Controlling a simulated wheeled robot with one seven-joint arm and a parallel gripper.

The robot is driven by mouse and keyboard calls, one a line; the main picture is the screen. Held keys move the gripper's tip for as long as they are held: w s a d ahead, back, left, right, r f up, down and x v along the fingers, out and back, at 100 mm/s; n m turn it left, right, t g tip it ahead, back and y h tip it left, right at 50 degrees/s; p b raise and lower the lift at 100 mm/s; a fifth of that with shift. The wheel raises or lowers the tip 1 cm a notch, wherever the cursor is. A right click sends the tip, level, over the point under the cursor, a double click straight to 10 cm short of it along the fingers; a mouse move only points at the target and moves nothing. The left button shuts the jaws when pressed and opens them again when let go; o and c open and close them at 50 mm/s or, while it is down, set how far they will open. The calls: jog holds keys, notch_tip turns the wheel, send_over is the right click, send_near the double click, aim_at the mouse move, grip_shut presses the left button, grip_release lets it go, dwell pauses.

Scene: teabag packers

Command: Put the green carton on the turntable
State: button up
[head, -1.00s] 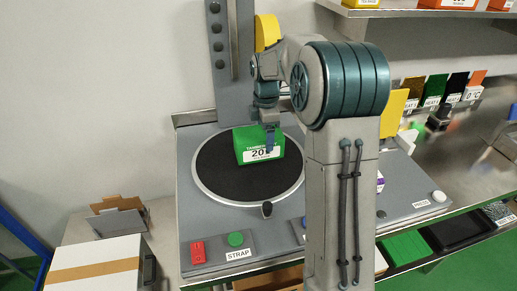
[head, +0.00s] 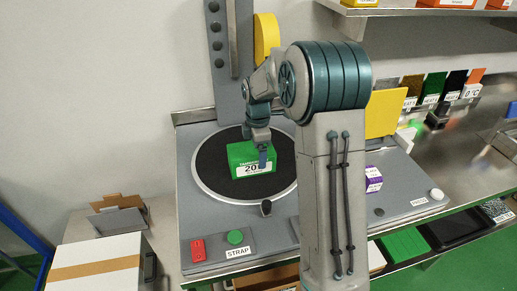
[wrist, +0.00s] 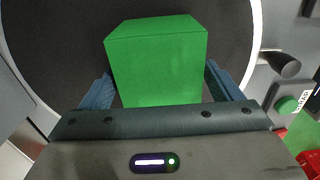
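The green carton (head: 240,157), with a white label, is over the black turntable disc (head: 212,170) with its silver rim. My gripper (head: 262,158) reaches down to it from above, with a blue finger in front of the label. In the wrist view, the green carton (wrist: 155,68) stands between the two blue fingers of my gripper (wrist: 158,72), whose tips meet its sides. The dark turntable (wrist: 60,45) fills the space behind it. I cannot tell whether the carton's underside touches the disc.
A panel with a red button (head: 197,250), a green button (head: 235,237) and a STRAP label is in front of the turntable. A grey column (head: 232,60) rises behind it. A purple-and-white box (head: 374,179) is to the right. A taped white carton (head: 95,268) is front left.

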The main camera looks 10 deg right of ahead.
jog(key=shift+o, duration=0.2)
jog(key=shift+r, duration=0.15)
notch_tip(320, 180, up, 11)
jog(key=s+a+r+m+t, duration=0.1)
jog(key=s+r+m, duration=0.2)
jog(key=s+m, duration=0.75)
jog(key=s+f+m+t, duration=0.1)
jog(key=s+f+m, duration=0.1)
jog(key=s, duration=0.7)
jog(key=s+f+m+t, duration=0.1)
jog(key=s+f+m, duration=0.1)
jog(key=s+m, duration=0.3)
jog(key=shift+s+a+f, duration=0.3)
jog(key=shift+s+f, duration=0.05)
jog(key=shift+s, duration=1.5)
jog(key=shift+m, duration=0.25)
